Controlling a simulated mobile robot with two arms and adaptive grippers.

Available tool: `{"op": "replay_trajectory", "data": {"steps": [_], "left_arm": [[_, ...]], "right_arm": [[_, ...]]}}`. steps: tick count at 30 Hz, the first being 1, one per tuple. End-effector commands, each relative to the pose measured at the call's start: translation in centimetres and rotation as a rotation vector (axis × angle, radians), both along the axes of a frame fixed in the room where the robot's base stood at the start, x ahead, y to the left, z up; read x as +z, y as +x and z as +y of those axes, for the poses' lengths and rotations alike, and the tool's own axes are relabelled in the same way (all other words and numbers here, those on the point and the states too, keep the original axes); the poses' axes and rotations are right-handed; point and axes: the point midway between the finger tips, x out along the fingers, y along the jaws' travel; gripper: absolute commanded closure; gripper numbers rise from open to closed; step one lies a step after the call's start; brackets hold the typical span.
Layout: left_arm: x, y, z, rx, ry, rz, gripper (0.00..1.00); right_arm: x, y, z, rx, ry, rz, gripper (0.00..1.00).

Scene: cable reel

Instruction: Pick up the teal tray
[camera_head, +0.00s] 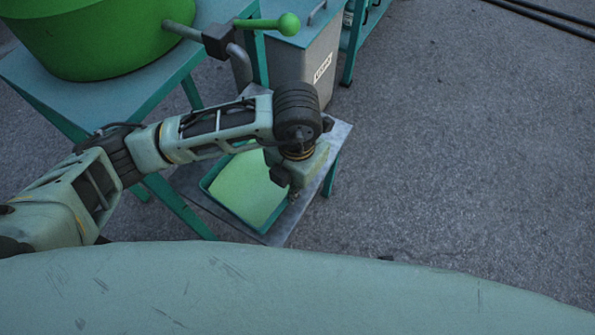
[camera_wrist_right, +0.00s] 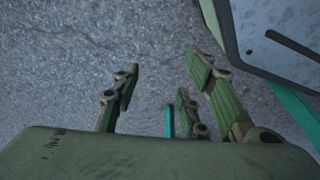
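The teal tray (camera_head: 250,190) has a light green inside and lies on a low grey metal table in the head view. My left arm reaches over it from the left. My left gripper (camera_head: 288,185) points down at the tray's right side; its fingers are hidden, so I cannot tell whether it touches the tray. My right gripper (camera_wrist_right: 165,75) shows only in the right wrist view. Its fingers are spread, with bare ground behind them and nothing between them.
The low table (camera_head: 338,135) stands beside a taller teal table (camera_head: 150,85) bearing a green drum (camera_head: 95,35) with a green-knobbed crank (camera_head: 285,24). A grey labelled bin (camera_head: 318,65) stands behind. The right wrist view shows a grey panel (camera_wrist_right: 265,35) at upper right. Open ground lies to the right.

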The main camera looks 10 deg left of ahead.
Motion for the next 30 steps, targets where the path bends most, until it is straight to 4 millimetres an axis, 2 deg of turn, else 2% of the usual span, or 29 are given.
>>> {"op": "replay_trajectory", "data": {"steps": [6,15,26,30], "left_arm": [[1.4,-2.1,-0.2,-0.002,0.0,-0.001,1.0],[2.5,-4.0,-0.4,-0.001,-0.001,0.0,1.0],[2.9,-4.8,-0.5,0.0,0.0,0.0,1.0],[2.8,-4.3,-0.2,0.013,0.004,-0.002,1.0]], "right_arm": [[-0.6,0.1,0.0,0.001,0.0,-0.003,0.6],[-1.3,-0.4,-0.1,0.002,0.0,0.003,0.6],[-1.8,-0.9,-0.1,0.003,0.0,0.008,0.6],[-1.9,-0.9,0.0,0.002,0.001,0.009,0.6]]}}
